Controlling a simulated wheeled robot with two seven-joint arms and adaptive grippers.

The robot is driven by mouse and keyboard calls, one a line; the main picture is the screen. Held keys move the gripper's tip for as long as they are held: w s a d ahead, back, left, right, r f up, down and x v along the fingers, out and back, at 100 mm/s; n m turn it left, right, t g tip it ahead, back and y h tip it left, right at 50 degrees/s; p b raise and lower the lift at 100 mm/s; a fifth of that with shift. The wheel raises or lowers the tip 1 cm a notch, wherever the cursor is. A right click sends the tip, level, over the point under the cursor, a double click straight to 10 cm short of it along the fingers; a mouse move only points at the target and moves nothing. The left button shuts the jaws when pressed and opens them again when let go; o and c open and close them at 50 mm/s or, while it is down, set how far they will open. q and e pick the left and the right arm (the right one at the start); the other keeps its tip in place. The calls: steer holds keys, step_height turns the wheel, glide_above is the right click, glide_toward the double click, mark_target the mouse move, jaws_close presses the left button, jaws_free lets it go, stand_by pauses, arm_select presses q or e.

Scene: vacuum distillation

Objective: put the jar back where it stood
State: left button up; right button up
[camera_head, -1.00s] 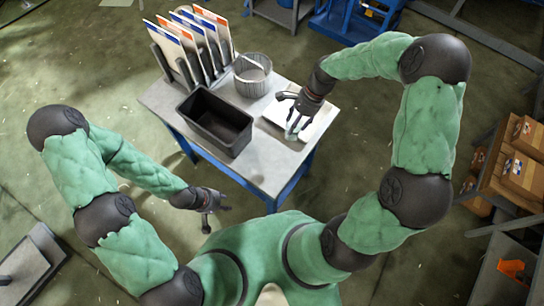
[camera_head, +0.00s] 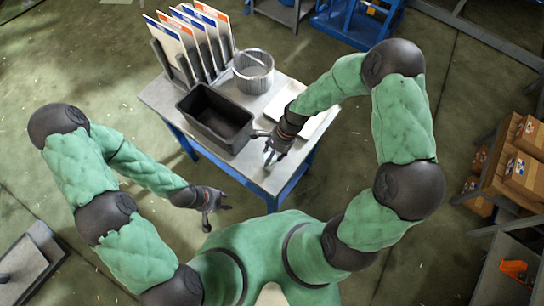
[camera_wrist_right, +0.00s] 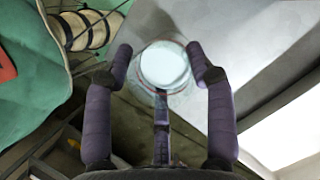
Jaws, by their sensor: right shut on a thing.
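The jar (camera_wrist_right: 165,66), with a pale round top, sits between the fingers of my right gripper (camera_wrist_right: 160,52) in the right wrist view. That gripper is shut on it. In the head view my right gripper (camera_head: 271,153) is over the front part of the grey table, right of the black bin. The jar is small and mostly hidden by the fingers there; I cannot tell whether it touches the table. My left gripper (camera_head: 217,209) is empty, with fingers apart, off the front left of the table.
The black bin (camera_head: 214,116) stands on the grey table (camera_head: 262,179). Behind it are a ribbed grey container (camera_head: 252,74) and a rack of upright panels (camera_head: 196,42). A white flat tray (camera_head: 318,124) lies at the right, partly behind my right arm. Boxes (camera_head: 524,176) stand on a shelf far right.

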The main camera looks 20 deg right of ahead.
steer(key=shift+f, duration=0.7)
steer(key=shift+f, duration=0.15)
steer(key=o, duration=1.4)
steer(key=p+v, duration=0.1)
steer(key=v, duration=1.1)
steer(key=shift+d+p, duration=0.1)
steer(key=shift+p, duration=0.3)
